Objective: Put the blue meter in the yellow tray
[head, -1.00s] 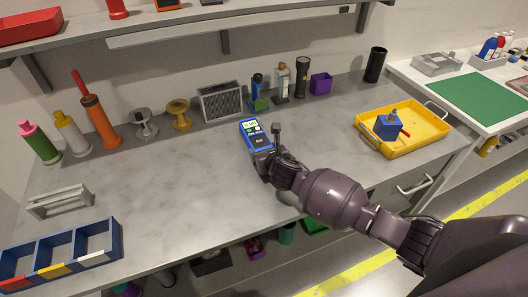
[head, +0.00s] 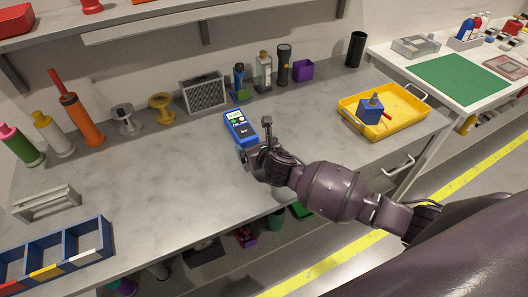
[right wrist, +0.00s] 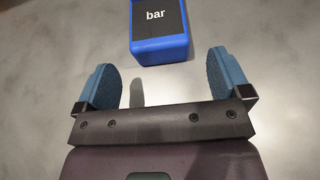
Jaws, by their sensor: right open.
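The blue meter (head: 240,128) lies on the grey bench with its lit screen and buttons facing up. Its lower end, marked "bar", shows at the top of the right wrist view (right wrist: 160,28). My right gripper (head: 255,145) is at the near end of the meter. In the right wrist view its two blue-padded fingers (right wrist: 162,78) are spread wide, and the meter lies just beyond them with bare bench between. The yellow tray (head: 353,127) stands on the right part of the bench. It holds a blue block-shaped item (head: 371,109) and something red. My left gripper is not in view.
A grey speaker-like box (head: 203,93), dark bottles, a torch (head: 283,64) and a purple cup (head: 303,69) stand behind the meter. A blue divided bin (head: 55,258) sits at front left. Bench between meter and tray is mostly clear.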

